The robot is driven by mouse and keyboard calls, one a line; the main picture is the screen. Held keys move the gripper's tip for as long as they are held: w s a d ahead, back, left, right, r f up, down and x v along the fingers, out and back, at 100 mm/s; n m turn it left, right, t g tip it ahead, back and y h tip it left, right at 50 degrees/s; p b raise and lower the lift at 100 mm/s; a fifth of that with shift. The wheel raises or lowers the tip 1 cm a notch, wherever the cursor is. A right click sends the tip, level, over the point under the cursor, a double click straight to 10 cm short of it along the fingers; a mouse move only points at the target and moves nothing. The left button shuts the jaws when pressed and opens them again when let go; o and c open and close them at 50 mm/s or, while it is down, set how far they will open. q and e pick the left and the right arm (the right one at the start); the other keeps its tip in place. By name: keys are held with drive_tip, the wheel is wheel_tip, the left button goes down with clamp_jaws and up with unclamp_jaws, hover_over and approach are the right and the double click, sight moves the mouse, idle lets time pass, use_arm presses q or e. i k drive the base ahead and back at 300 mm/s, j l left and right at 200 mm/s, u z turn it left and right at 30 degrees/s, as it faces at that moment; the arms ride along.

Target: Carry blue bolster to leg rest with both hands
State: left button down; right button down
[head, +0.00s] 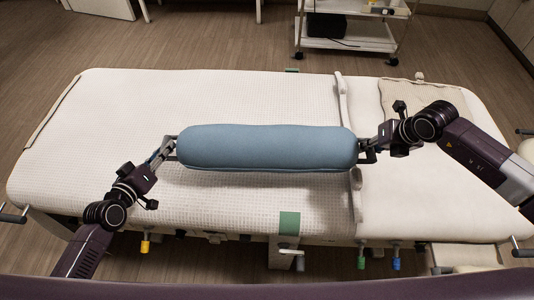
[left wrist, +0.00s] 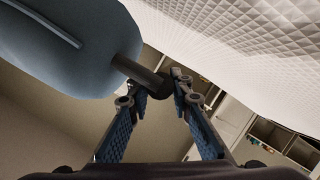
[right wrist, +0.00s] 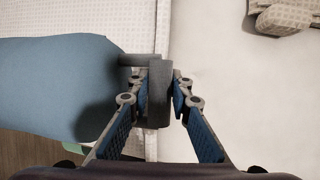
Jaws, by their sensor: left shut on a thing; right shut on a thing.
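The blue bolster (head: 265,147) is a long padded roll with a dark handle at each end. My left gripper (head: 170,150) is shut on the left-end handle (left wrist: 140,73). My right gripper (head: 366,151) is shut on the right-end handle (right wrist: 158,95). In the left wrist view the bolster (left wrist: 70,45) appears apart from the quilted surface. The head view does not clearly show the height of any gap.
A raised rail (head: 343,100) crosses the table near the bolster's right end. A folded beige cloth (head: 405,92) lies at the table's right. A green patch (head: 289,223) hangs at the near edge. A white cart (head: 345,42) stands behind. The table's left part is clear.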

sight(82, 119)
drive_tip(key=k, duration=0.65)
drive_tip(key=u, duration=2.35)
drive_tip(key=i+u, duration=0.3)
drive_tip(key=i, duration=0.4)
drive_tip(key=i+u, duration=0.2)
drive_tip(key=i, duration=1.55)
